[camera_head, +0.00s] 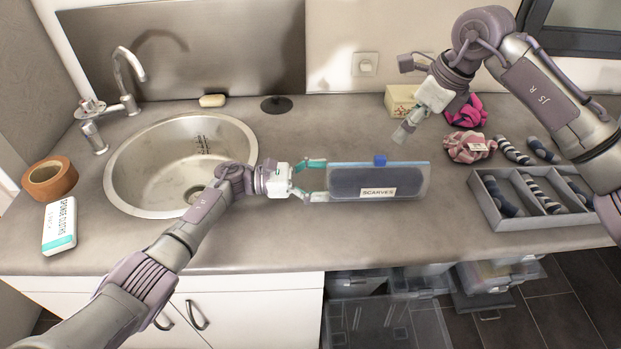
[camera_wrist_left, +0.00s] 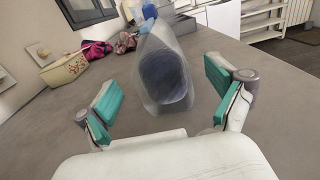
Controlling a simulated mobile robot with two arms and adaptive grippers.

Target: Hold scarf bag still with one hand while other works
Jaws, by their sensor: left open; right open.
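The scarf bag (camera_head: 377,182) is a clear bag with dark contents, a "SCARVES" label (camera_head: 377,192) and a blue piece (camera_head: 380,160) at its top edge. It lies on the counter right of the sink. My left gripper (camera_head: 318,179) is open at the bag's left end. In the left wrist view the bag (camera_wrist_left: 165,75) stands end-on ahead, between and beyond the open fingers, apart from them. My right gripper (camera_head: 403,132) is above the counter, behind and right of the bag, near the cream box; its fingers are small in view.
A grey divided tray (camera_head: 540,222) holds rolled socks at right. Pink scrunchies (camera_head: 468,147) and a cream box (camera_head: 402,101) sit behind it. The sink (camera_head: 150,165), brown tape roll (camera_head: 50,178) and sponge cloth pack (camera_head: 60,226) are left. Counter in front of the bag is clear.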

